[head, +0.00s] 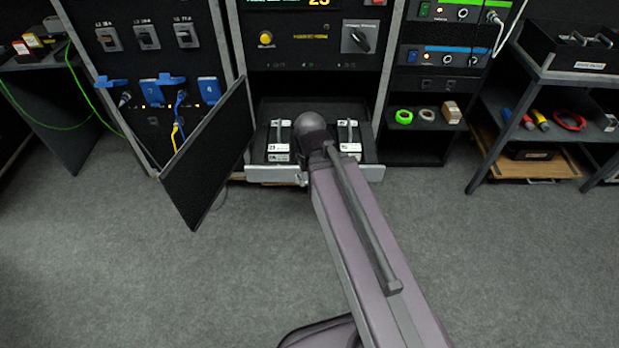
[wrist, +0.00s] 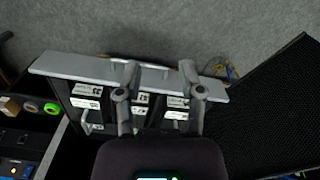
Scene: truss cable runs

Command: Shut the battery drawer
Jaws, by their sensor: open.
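The battery drawer (head: 270,174) is pulled out of the middle cabinet, low down, with its pale front panel standing clear of the cabinet. Dark batteries with white labels (head: 279,150) lie inside it. In the wrist view the drawer's front panel (wrist: 70,70) runs across the picture, with a bar handle (wrist: 150,66) on its outer side. My gripper (wrist: 159,70) is open, its two fingers spread above the drawer and reaching over the front panel near the handle. Nothing is between the fingers that I can see gripped; contact with the panel cannot be told. In the head view my arm hides the fingers and the drawer's middle.
A dark door panel (head: 208,150) stands swung open just left of the drawer; it also shows in the wrist view (wrist: 270,110). Right of the drawer, a shelf holds tape rolls (head: 404,116). A metal cart (head: 545,75) stands farther right. The grey floor in front is clear.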

